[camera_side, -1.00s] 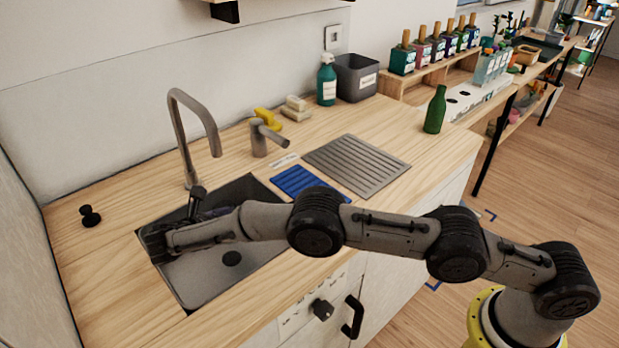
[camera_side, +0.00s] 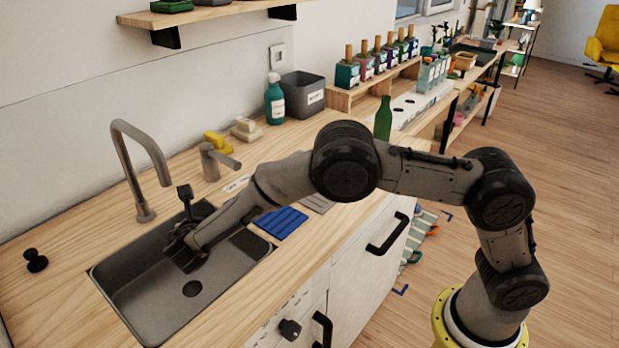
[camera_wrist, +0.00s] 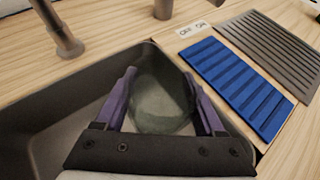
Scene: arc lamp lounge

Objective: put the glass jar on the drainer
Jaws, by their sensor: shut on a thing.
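My gripper (camera_wrist: 163,108) is over the sink (camera_side: 138,284), with its two purple-lined fingers shut on the glass jar (camera_wrist: 163,100). The jar is a clear, greenish-grey rounded shape between the fingers in the wrist view. In the side view my gripper (camera_side: 185,248) is inside the sink outline near its back, and I cannot make out the jar there. I cannot tell whether the jar touches the sink floor. The drainer (camera_wrist: 268,52), a grey ribbed panel, lies on the counter right of the sink. In the side view only a small part of the drainer (camera_side: 318,203) shows beside my arm.
A blue ribbed mat (camera_wrist: 235,85) lies between sink and drainer. A green bottle (camera_side: 383,118) stands beyond the drainer, partly behind my arm.

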